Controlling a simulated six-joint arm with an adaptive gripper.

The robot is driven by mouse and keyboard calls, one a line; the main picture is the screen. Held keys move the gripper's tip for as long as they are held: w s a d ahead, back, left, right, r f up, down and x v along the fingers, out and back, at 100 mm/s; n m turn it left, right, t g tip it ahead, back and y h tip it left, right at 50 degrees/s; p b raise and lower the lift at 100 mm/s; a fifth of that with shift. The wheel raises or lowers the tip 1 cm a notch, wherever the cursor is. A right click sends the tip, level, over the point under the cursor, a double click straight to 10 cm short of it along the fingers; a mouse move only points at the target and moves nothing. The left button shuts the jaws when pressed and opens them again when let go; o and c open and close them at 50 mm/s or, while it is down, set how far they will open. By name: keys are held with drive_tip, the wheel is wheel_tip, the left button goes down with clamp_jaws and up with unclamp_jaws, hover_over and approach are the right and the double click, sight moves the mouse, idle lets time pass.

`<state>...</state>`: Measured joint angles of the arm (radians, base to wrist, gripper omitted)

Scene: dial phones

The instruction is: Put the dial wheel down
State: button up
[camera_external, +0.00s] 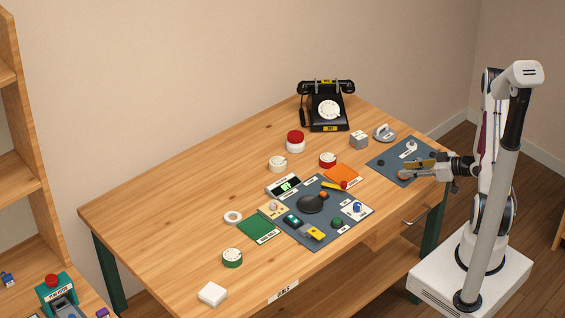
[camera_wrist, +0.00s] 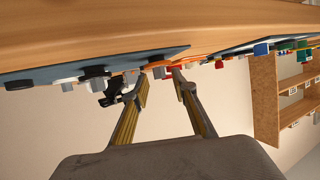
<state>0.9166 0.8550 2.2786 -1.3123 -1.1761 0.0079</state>
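My gripper (camera_external: 418,170) is low over the right end of the desk, above the small blue-grey mat (camera_external: 385,171). In the wrist view, its two yellow-lined fingers (camera_wrist: 162,80) stand apart with a visible gap and nothing clearly held between them. A small orange round piece (camera_external: 403,176) is by the fingertips on the mat. I cannot tell whether it touches them or is the dial wheel. The black telephone (camera_external: 319,120) stands at the back with a white dial (camera_external: 329,110) on its front.
A large blue-grey mat (camera_external: 316,239) with several small parts lies mid-desk. A grey block (camera_external: 359,140) and a silver piece (camera_external: 384,133) stand behind the small mat. The desk's left side is mostly clear.

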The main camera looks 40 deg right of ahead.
drive_tip(key=shift+v, duration=2.6)
drive_tip(key=shift+w+d+r+g+h, duration=0.25)
drive_tip(key=shift+w+r+g+h, duration=0.1)
drive_tip(key=shift+w, duration=0.25)
drive_tip(key=w+d+r+h, duration=0.1)
drive_tip(key=w+d+r+g+h, duration=0.1)
drive_tip(key=r, duration=0.1)
drive_tip(key=shift+w+n+h, duration=0.3)
drive_tip(key=shift+h, duration=0.05)
wheel_tip(320, 180, up, 15)
drive_tip(key=s+a+m+g+h, duration=0.2)
drive_tip(key=a+m+h, duration=0.1)
drive_tip(key=h, duration=0.2)
drive_tip(key=s+a+r+m+g+y, duration=0.1)
drive_tip(key=s+a+r, duration=0.2)
drive_tip(key=s+a, duration=0.7)
drive_tip(key=s+a+r+m+g+y, duration=0.1)
drive_tip(key=s+a+r+g+y, duration=0.1)
drive_tip(key=s+a, duration=0.7)
drive_tip(key=shift+s+a+r, duration=0.4)
drive_tip(key=shift+a, duration=0.45)
